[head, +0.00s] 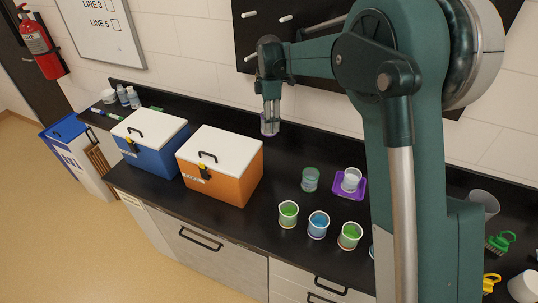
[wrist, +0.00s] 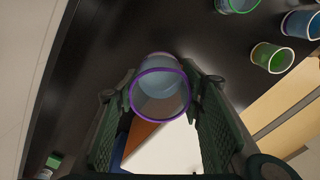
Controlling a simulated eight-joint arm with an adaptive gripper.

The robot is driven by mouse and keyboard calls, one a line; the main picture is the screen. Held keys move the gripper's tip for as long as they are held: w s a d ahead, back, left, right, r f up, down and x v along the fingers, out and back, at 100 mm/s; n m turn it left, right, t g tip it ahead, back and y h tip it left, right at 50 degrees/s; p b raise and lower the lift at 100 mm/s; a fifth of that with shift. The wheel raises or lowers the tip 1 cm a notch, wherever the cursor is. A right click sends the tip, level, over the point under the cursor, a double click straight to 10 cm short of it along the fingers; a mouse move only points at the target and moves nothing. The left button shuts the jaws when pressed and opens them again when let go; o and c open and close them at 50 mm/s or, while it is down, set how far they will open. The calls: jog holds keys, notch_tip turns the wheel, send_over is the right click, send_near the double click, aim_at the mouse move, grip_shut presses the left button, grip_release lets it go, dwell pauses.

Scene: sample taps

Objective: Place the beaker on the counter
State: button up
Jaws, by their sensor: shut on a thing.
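The beaker (wrist: 160,97) is clear with a purple rim and sits between the two fingers of my gripper (wrist: 160,112) in the wrist view. My gripper is shut on it. In the head view my gripper (head: 270,112) points down above the back of the black counter (head: 265,215), behind the orange box, with the beaker (head: 269,125) at its fingertips. The beaker looks roughly upright. I cannot tell for certain whether its base touches the counter.
An orange box (head: 222,180) and a blue box (head: 150,155), both white-lidded, stand left of the beaker. Several cups with green or blue contents, including one green cup (head: 288,212), stand to the right. A white cup (head: 351,180) sits on a purple tray (head: 338,194).

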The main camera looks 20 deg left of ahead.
notch_tip(320, 180, down, 14)
jog(key=shift+f+p, duration=0.15)
jog(key=shift+p, duration=0.15)
jog(key=shift+f, duration=0.1)
dwell(0.3)
jog(key=shift+f, duration=2)
jog(key=shift+f, duration=0.15)
jog(key=o, duration=1)
jog(key=shift+c, duration=0.2)
jog(key=shift+r, duration=0.2)
notch_tip(320, 180, up, 12)
jog(key=shift+f, duration=0.1)
